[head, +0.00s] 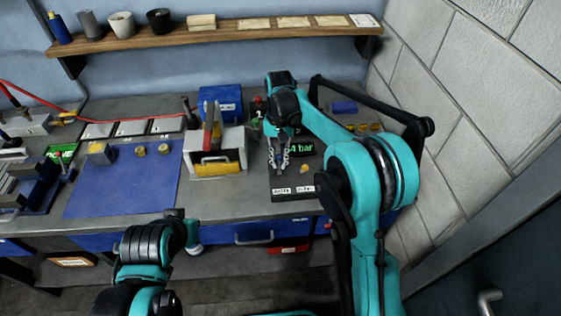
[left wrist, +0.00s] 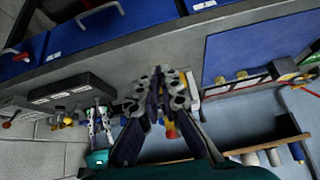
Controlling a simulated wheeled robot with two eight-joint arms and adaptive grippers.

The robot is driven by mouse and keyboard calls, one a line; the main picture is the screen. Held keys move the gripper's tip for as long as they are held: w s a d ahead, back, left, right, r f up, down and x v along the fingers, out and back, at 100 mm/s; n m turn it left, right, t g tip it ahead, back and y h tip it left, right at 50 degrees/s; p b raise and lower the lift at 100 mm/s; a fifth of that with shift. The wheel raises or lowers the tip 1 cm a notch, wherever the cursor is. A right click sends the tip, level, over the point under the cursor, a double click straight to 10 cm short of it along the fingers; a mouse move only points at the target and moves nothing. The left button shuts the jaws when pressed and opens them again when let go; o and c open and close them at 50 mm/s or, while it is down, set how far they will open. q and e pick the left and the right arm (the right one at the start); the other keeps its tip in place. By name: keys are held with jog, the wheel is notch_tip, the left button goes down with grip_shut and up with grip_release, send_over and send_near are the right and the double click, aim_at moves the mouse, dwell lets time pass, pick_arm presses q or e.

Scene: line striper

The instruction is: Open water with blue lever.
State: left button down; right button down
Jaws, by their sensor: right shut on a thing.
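In the head view, my right gripper (head: 279,166) reaches down over the dark panel (head: 285,192) with the green "4 bar" display (head: 300,148). It is shut on a slim part that its fingers mostly hide; this seems to be the blue lever, but its colour is hard to tell. My right gripper also shows in the left wrist view (left wrist: 100,122), beside the panel box (left wrist: 68,97). My left gripper (left wrist: 165,85) points at the bench front in its wrist view. Its fingers are close together, and I cannot tell whether they are fully shut.
Left of the panel stand a white-and-yellow box (head: 215,160) with a red-handled tool and a blue box (head: 221,103). A blue mat (head: 125,190) holds small brass parts. A wooden shelf (head: 225,32) crosses the back wall. A block wall (head: 460,90) bounds the right.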

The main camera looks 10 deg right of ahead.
pick_arm(q)
jog(key=w+d+m+t+y, duration=0.1)
jog(key=w+d+m+t, duration=0.2)
jog(key=d+m, duration=1.15)
jog(key=w+d+m+t+y, duration=0.1)
jog(key=w+d+m+t, duration=0.15)
jog(key=d+m, duration=1.25)
jog(key=m, duration=0.4)
send_near(280, 160)
jog(key=shift+n, duration=0.25)
jog(key=f, duration=0.1)
jog(key=w+f, duration=0.1)
jog(key=f, duration=0.1)
jog(key=shift+w+a+f, duration=0.15)
jog(key=shift+w+f, duration=0.2)
jog(key=shift+f, duration=0.05)
jog(key=w, duration=0.2)
jog(key=shift+w+a+r, duration=0.1)
jog(key=shift+w+a, duration=0.15)
jog(key=shift+w+a+r, duration=0.1)
jog(key=shift+w, duration=0.6)
jog(key=shift+w, duration=0.1)
